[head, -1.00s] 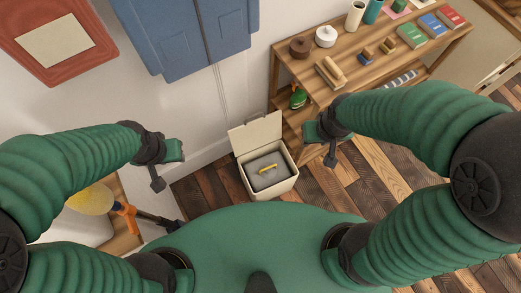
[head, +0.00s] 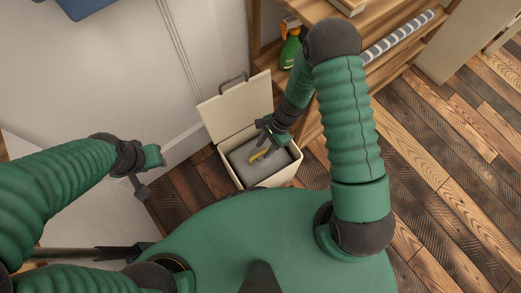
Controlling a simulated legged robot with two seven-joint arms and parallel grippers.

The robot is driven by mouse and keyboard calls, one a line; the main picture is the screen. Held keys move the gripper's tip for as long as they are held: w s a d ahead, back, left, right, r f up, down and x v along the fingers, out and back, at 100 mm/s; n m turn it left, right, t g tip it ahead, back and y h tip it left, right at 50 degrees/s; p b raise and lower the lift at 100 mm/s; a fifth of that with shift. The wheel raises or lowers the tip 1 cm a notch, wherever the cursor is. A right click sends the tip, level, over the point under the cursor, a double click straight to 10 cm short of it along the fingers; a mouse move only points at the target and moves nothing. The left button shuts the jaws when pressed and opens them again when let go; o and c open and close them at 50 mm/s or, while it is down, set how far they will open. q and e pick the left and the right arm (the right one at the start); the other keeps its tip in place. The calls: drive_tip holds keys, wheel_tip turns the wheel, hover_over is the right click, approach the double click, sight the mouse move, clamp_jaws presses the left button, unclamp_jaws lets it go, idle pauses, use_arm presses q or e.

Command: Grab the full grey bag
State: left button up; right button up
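The full grey bag (head: 241,158) sits inside a cream bin (head: 236,184) whose lid stands open against the wall side. My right gripper (head: 264,136) reaches down into the bin's opening, just above the bag and close to the handle's upper right end. Its fingers look apart, and I see nothing held between them. It and the forearm hide the bag's right rear part. My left gripper (head: 148,174) is open and empty, left of the bin and clear of it.
A wooden shelf unit (head: 256,40) stands behind and right of the bin, with a green spray bottle (head: 289,50) and a striped roll (head: 398,38) on it. The white wall is close behind the bin. The plank floor (head: 440,180) at right is open.

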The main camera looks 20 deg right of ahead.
drive_tip(key=b+x, duration=0.3)
drive_tip(key=x, duration=0.2)
drive_tip(key=shift+r, duration=0.1)
drive_tip(key=shift+c, duration=0.3)
clamp_jaws()
drive_tip(key=shift+w, duration=0.1)
idle(0.8)
